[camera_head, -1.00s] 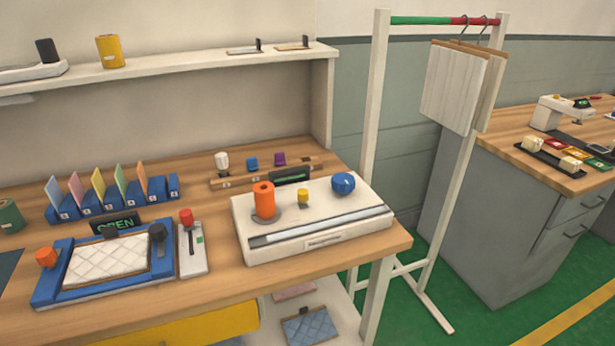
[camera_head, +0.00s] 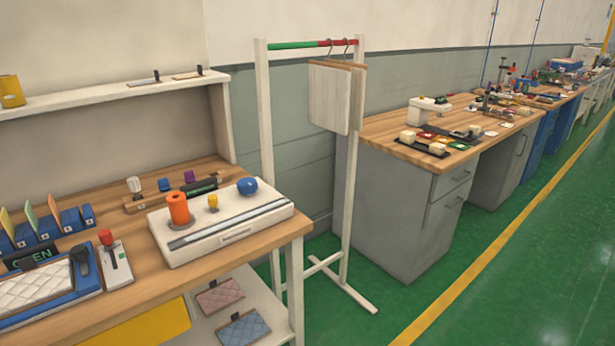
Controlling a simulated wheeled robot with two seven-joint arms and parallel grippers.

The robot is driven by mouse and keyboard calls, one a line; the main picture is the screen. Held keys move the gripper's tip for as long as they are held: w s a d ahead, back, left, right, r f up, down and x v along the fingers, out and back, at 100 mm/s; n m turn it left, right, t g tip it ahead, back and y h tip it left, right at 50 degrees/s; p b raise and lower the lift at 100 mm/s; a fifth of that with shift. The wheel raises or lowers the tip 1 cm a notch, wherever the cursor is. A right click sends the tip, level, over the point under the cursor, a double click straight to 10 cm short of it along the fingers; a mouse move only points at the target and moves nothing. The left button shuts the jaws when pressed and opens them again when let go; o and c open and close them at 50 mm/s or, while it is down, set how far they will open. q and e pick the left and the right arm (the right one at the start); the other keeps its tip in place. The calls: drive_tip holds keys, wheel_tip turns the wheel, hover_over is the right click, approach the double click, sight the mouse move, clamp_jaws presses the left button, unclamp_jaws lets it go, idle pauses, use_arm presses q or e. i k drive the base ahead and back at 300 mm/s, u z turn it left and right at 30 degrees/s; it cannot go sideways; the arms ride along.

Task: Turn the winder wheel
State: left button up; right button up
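I cannot make out a winder wheel clearly in this view. The far workbench (camera_head: 524,122) along the wall holds several small tools and stands, too small to tell apart. On the near left bench a white machine (camera_head: 215,222) carries an orange cylinder (camera_head: 178,208), a yellow knob (camera_head: 213,202) and a blue round knob (camera_head: 247,187). Neither of my grippers is in view.
A white rack (camera_head: 267,150) with hanging panels (camera_head: 332,97) stands between the left wooden bench (camera_head: 148,290) and the grey bench (camera_head: 400,205). Green floor (camera_head: 545,270) is clear at the right. A yellow line (camera_head: 500,235) runs along the benches.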

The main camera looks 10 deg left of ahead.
sight(248, 186)
drive_tip(key=z, duration=0.55)
drive_tip(key=i, duration=1.05)
drive_tip(key=u, duration=1.4)
